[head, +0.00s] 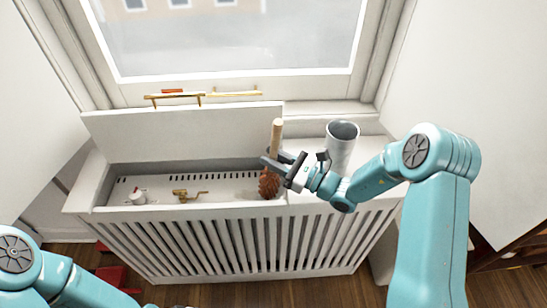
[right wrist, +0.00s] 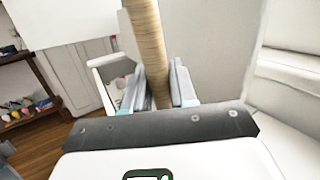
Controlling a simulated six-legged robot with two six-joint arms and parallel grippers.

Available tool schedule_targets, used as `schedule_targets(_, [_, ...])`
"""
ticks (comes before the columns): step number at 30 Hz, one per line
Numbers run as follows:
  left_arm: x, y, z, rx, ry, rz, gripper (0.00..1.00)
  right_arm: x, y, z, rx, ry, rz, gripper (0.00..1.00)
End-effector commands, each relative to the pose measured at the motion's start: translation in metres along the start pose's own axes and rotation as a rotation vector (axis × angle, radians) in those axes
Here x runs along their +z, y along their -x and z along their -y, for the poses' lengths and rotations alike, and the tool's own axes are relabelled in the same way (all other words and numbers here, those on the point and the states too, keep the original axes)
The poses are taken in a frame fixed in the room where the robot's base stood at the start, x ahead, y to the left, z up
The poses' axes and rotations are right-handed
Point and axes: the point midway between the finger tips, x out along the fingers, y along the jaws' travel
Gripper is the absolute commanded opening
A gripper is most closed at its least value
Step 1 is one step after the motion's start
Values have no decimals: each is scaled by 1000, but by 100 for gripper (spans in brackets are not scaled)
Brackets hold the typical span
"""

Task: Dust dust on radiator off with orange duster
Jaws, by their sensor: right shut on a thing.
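The orange duster stands upright, with its wooden handle (head: 277,136) up and its brownish-orange head (head: 269,184) down. My right gripper (head: 277,163) is shut on the handle just above the head; the handle also shows between its fingers in the right wrist view (right wrist: 148,45). The head is at the right end of the open compartment of the white radiator cover (head: 240,240); I cannot tell whether it touches the floor of it. The radiator's slotted top (head: 225,184) shows inside. I cannot make out any dust. My left arm shows at the bottom left; its gripper is out of view.
A raised white lid (head: 180,132) stands behind the compartment. Inside lie a brass valve (head: 188,195) and a white knob with red (head: 138,196). A grey-white cup (head: 341,150) stands on the ledge right of the gripper. Brass handles (head: 174,97) are by the window.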

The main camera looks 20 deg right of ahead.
Motion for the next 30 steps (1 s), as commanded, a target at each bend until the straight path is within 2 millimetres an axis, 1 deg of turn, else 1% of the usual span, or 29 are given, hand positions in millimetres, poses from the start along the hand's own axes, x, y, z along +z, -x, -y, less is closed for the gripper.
schedule_targets(24, [0, -8, 3, 0, 0, 0, 0, -10, 1, -1, 0, 0, 0, 0])
schedule_targets(30, [0, -10, 3, 0, 0, 0, 0, -11, -7, -6, 1, 0, 0, 0])
